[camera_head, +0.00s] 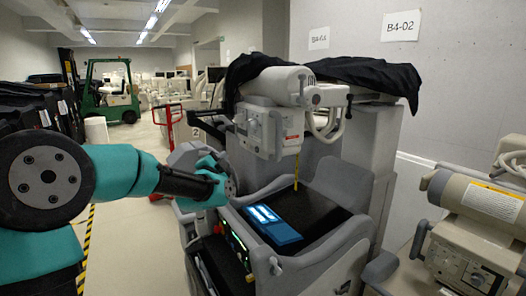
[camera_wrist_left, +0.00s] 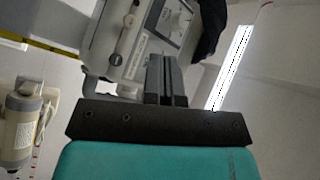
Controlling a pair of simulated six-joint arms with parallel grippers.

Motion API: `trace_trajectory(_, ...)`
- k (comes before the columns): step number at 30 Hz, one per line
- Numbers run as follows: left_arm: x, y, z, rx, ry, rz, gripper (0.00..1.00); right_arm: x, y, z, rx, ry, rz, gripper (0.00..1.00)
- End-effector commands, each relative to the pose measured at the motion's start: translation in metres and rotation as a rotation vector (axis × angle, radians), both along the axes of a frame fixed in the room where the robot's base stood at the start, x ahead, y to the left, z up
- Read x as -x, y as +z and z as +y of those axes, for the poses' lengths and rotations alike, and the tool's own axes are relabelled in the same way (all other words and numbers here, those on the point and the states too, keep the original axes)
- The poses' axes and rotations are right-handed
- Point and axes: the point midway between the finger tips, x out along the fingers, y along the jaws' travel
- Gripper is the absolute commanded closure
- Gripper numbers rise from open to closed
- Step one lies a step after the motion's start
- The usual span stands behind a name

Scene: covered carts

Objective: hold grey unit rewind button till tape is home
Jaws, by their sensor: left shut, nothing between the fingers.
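The grey unit (camera_head: 262,128) is a boxy head on a covered cart, with a dial panel on its front. It also shows in the left wrist view (camera_wrist_left: 112,40), with a dial and small round knobs; I cannot tell which is the rewind button. A yellow tape (camera_head: 296,172) hangs from the unit's underside toward the cart's dark top. It also crosses the upper left of the left wrist view (camera_wrist_left: 42,49). My left gripper (camera_wrist_left: 166,68) is shut and empty; its fingers overlap the panel's lower edge in view, and contact cannot be told. My right gripper is not in view.
A blue tablet (camera_head: 270,222) lies on the cart's black top. Black cloth (camera_head: 372,74) covers the cart's upper parts. A beige unit (camera_head: 475,205) stands at the right. A green forklift (camera_head: 110,92) and a red pallet jack (camera_head: 168,120) stand behind. Floor at the left is partly open.

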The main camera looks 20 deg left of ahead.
Motion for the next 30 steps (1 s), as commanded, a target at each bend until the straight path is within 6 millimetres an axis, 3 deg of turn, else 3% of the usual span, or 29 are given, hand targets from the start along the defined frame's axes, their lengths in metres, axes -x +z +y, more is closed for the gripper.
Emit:
trace_trajectory(14, -0.004, -0.001, -0.003, 0.002, -0.001, 0.001, 1.00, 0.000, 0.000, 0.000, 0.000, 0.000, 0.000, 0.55)
trace_trajectory(30, -0.050, -0.001, -0.036, 0.001, -0.003, 0.000, 1.00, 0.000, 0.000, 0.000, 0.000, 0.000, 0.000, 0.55)
